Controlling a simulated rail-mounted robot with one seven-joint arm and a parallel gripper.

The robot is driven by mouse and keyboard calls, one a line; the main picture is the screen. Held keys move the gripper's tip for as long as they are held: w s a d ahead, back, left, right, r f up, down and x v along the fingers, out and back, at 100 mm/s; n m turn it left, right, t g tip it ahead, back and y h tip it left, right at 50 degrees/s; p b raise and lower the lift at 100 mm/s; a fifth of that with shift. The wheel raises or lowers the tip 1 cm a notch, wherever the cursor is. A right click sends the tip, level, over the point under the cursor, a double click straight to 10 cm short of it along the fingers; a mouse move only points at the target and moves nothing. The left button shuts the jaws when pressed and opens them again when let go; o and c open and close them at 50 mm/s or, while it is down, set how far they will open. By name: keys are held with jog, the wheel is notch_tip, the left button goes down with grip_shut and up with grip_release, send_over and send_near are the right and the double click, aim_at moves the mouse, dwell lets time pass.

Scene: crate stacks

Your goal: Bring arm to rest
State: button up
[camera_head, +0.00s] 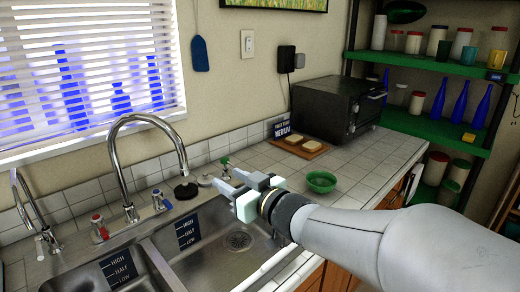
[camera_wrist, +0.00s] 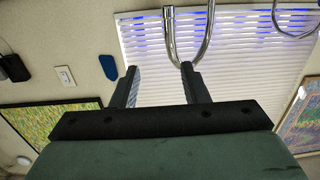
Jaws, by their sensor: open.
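My gripper (camera_head: 227,184) is above the right basin of the sink in the head view, at the end of my arm reaching in from the lower right. Its two fingers are apart with nothing between them. In the wrist view, my gripper (camera_wrist: 158,72) also shows two dark fingers spread apart. The chrome faucet (camera_wrist: 188,40) and the window blinds (camera_wrist: 245,80) show behind them, and the view is upside down.
The double sink (camera_head: 205,238) lies below, with a tall faucet (camera_head: 145,120) left of my gripper. A green bowl (camera_head: 321,182) stands on the tiled counter close behind my wrist. A toaster oven (camera_head: 335,108), a board with bread (camera_head: 300,146) and green shelves (camera_head: 425,128) are farther back.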

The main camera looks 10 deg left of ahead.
jog(key=d+f+m+h, duration=0.4)
jog(key=d+f+h, duration=0.15)
jog(key=d, duration=0.35)
jog(key=d+f+m+h, duration=0.3)
jog(key=d+f+h, duration=0.2)
jog(key=d+h, duration=0.3)
jog(key=s+d+f+m+g, duration=0.1)
jog(key=s+d+f+g, duration=0.1)
jog(key=s, duration=0.5)
jog(key=s+d+f+m+g, duration=0.1)
jog(key=s+d+f+g, duration=0.2)
jog(key=s+g, duration=0.2)
jog(key=s+d+f+m+g, duration=0.1)
jog(key=s+d+f+g, duration=0.2)
jog(key=s, duration=0.6)
jog(key=shift+d+f+g+p, duration=0.25)
jog(key=shift+d+g+p, duration=0.05)
jog(key=shift+p, duration=0.1)
jog(key=shift+a, duration=0.1)
